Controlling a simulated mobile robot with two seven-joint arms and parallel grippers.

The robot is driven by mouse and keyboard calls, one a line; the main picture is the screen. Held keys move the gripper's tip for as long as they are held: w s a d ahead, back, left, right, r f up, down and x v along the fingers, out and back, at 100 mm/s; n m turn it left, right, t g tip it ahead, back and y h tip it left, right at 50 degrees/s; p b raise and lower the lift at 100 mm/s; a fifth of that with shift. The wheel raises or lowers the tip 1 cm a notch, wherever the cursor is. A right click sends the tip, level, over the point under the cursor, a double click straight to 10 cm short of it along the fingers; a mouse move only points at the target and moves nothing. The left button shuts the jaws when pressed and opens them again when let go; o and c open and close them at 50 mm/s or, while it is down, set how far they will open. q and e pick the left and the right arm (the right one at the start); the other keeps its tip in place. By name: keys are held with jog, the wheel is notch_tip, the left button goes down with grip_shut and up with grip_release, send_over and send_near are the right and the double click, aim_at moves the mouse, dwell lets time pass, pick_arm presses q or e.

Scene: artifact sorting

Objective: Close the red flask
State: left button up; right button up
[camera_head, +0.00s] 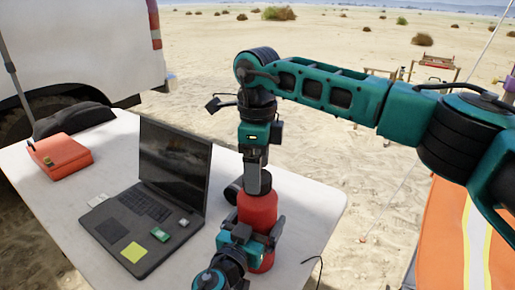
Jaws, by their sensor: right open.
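The red flask (257,209) stands upright near the table's right front part. My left gripper (258,232) reaches in from the bottom, low on the flask, with its fingers around the flask's body and shut on it. My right gripper (258,186) points straight down at the flask's top, with its jaws open. The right gripper partly hides the top, so I cannot tell whether a lid sits there. The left gripper hides part of the flask's lower body.
The white table (308,205) holds an open laptop (172,165) left of the flask and a red case (62,157) at far left. A dark cylindrical object (232,191) is beside the flask. A white vehicle (75,45) stands behind; an orange surface (445,235) is at right.

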jog(key=shift+f, duration=0.85)
jog(key=shift+c, duration=0.2)
jog(key=c, duration=1.1)
jog(key=o, duration=1.3)
jog(key=shift+r, duration=0.15)
notch_tip(320, 180, up, 12)
pick_arm(q)
jog(key=o, duration=1.7)
jog(key=shift+c, duration=0.2)
